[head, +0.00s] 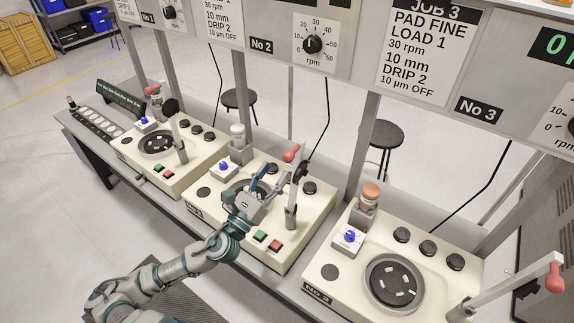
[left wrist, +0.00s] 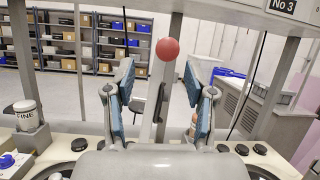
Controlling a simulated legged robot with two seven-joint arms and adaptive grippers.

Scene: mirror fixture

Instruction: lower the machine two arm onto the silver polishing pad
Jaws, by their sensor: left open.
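Machine two (head: 225,238) is the middle cream polisher on the bench. Its arm stands raised on a grey post (head: 291,216), topped by a red knob (head: 291,153). The knob also shows in the left wrist view (left wrist: 167,49), beyond the fingertips and between them in the picture. My left gripper (head: 268,184) is open and empty, over machine two and left of the raised arm. The polishing pad (head: 233,190) is largely hidden behind my gripper and wrist, so its silver face cannot be made out. My right gripper is not in view.
Machine one (head: 192,172) stands to the left and machine three (head: 330,280) to the right. A bottle (head: 237,137) and a blue-knobbed box (head: 225,170) sit at machine two's back left. Uprights (head: 360,145) and an overhead sign panel frame the bench. Stools (head: 380,135) stand behind.

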